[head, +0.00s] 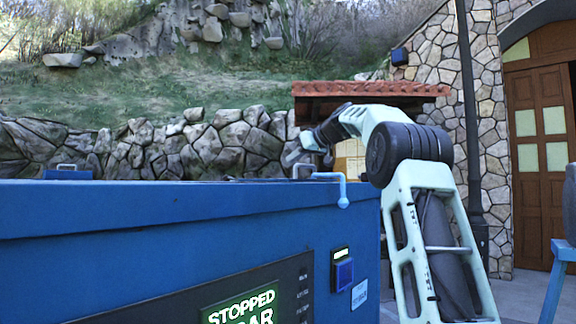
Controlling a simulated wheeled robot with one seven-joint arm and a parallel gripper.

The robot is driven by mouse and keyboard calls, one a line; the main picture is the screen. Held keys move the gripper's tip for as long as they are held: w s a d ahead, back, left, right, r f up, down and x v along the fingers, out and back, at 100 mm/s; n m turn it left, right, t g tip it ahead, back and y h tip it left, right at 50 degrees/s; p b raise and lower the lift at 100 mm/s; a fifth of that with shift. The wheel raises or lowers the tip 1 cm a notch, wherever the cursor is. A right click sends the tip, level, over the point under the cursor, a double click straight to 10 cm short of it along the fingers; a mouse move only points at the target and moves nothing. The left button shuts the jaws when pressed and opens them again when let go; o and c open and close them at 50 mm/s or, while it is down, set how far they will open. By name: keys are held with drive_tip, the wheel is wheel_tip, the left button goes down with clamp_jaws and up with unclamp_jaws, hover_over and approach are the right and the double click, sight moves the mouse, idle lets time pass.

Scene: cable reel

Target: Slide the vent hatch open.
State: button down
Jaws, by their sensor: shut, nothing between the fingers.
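The blue cabinet (150,235) fills the lower left of the head view. Its top is seen almost edge-on, so I cannot make out a vent hatch or whether it is open. A small grey loop handle (296,167) stands up at the back of the cabinet top. My gripper (289,158) is shut and empty, tilted down to the left just above the cabinet top, close to this handle. I cannot tell whether they touch.
A light-blue bent lever with a ball end (343,202) hangs over the cabinet's front edge. The front carries a blue button (343,272) and a lit green display (241,308) reading "STOPPED". A blue frame (562,252) stands at far right. Stone walls lie behind.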

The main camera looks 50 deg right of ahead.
drive_tip(key=s+r+b, duration=0.1)
drive_tip(key=s+b, duration=0.2)
drive_tip(key=s, duration=0.4)
drive_tip(key=shift+s+r, duration=0.15)
drive_tip(key=shift+s, duration=0.1)
drive_tip(key=shift+d, duration=0.1)
idle(0.4)
